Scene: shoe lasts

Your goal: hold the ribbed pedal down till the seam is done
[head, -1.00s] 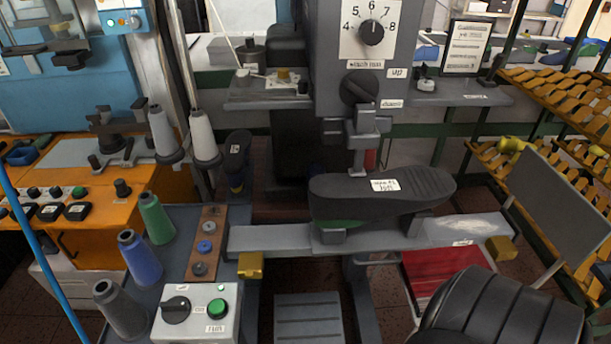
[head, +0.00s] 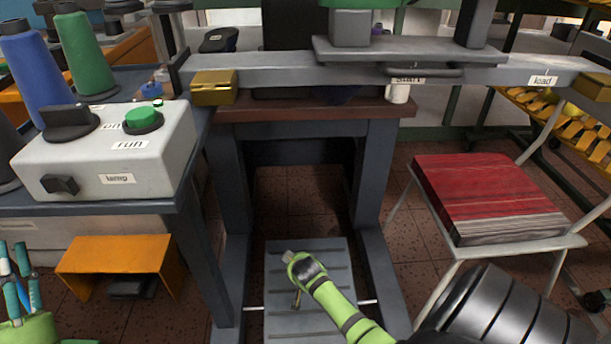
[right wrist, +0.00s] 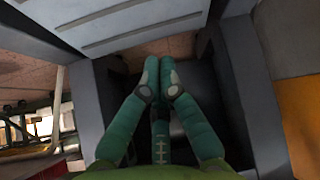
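The ribbed pedal (head: 325,318) is a grey grooved plate low between the legs of the machine stand, seen in the head view; its ribbed face also shows at the top of the right wrist view (right wrist: 130,22). My right gripper (head: 291,259) reaches over the pedal's left half from the lower right. In the right wrist view its teal fingers (right wrist: 160,66) are together with nothing between them, close to the pedal's edge. I cannot tell if they touch it. My left gripper (head: 13,258) is at the lower left edge, partly cut off, fingers apart and empty.
The control box (head: 160,165) with a green button (head: 143,118) stands on the table at left. An orange step (head: 120,255) is below it.

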